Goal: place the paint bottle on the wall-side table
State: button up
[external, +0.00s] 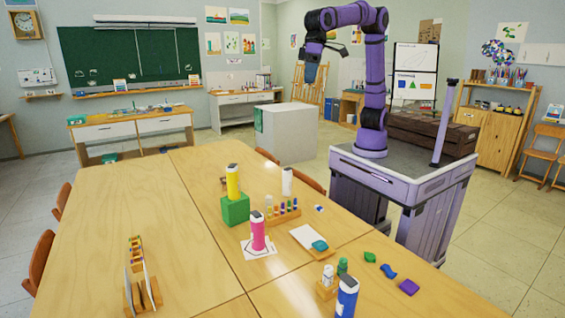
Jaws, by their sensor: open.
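Several paint bottles stand on the large wooden table (120,215). A yellow bottle (233,183) is upright on a green block (235,209). A pink bottle (257,232) is upright on a white paper sheet (259,250). A blue bottle (346,297) is at the near edge, and a white one (287,181) is farther back. Two tables stand by the walls: one under the chalkboard (128,124) and one farther right (245,98). My gripper (311,76) is raised high beyond the wooden table, open and apart from all bottles. Its fingers are small in this view.
A rack of coloured tubes (283,213), a pad with a teal item (305,236), coloured pieces (388,271) and a wooden holder (142,285) are on the table. Chairs (41,262) line its sides. A white cabinet (288,132) stands behind. Floor at left (30,185) is open.

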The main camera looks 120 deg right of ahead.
jog(key=s+d+n, duration=0.1)
jog(key=s+d, duration=0.3)
jog(key=s, duration=0.3)
jog(key=s+d+r+n+t, duration=0.1)
jog(key=s+d+n, duration=0.15)
jog(key=s, duration=0.35)
jog(key=s+d, duration=0.4)
jog(key=s, duration=0.3)
jog(key=s+d+f+n, duration=0.2)
jog(key=s+f, duration=0.2)
jog(key=s, duration=0.3)
jog(key=s+d+f+n+t+h, duration=0.1)
jog(key=s+d+f+n, duration=0.1)
jog(key=s, duration=0.6)
jog(key=shift+s+d+f, duration=0.3)
jog(key=shift+f, duration=0.55)
